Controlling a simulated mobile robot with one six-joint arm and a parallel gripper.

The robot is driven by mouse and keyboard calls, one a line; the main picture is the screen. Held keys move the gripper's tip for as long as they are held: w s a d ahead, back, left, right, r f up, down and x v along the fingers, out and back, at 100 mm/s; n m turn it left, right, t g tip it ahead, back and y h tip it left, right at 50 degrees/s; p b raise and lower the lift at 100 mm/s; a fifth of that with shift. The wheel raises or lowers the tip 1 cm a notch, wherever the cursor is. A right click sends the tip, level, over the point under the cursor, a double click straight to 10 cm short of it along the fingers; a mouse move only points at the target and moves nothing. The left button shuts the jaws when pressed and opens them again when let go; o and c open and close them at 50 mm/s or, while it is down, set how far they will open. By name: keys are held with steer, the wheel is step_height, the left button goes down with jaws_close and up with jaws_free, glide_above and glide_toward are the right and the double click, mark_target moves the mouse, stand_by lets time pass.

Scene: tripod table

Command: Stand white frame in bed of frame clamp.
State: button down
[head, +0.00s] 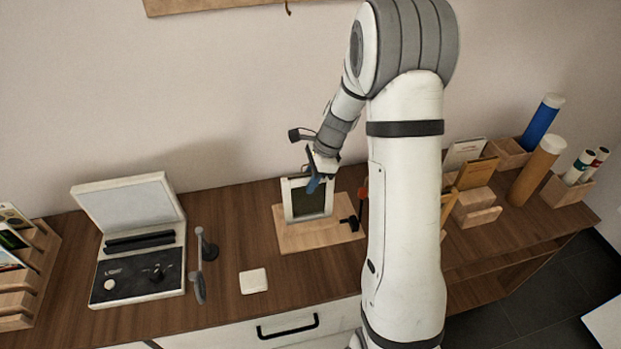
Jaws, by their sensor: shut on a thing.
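The white frame (289,203) stands nearly upright over the wooden board of the frame clamp (293,238), with a dark panel inside its border. My gripper (317,181) is shut on the top right part of the white frame. The clamp's black knob (349,222) and a red-tipped upright part (363,192) are at the board's right side. I cannot tell whether the frame's lower edge touches the board. My arm hides what lies to the right of the clamp.
An open case with a light lid (127,203) stands at left, beside a dark stand (205,245). A white square pad (253,281) lies in front. Wooden holders with tubes (541,122) and cards stand at right. A wooden rack (30,275) is at far left.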

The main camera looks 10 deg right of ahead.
steer(key=c, duration=1.1)
jaws_free()
step_height(320, 180, up, 9)
steer(key=p, duration=0.7)
stand_by(0.6)
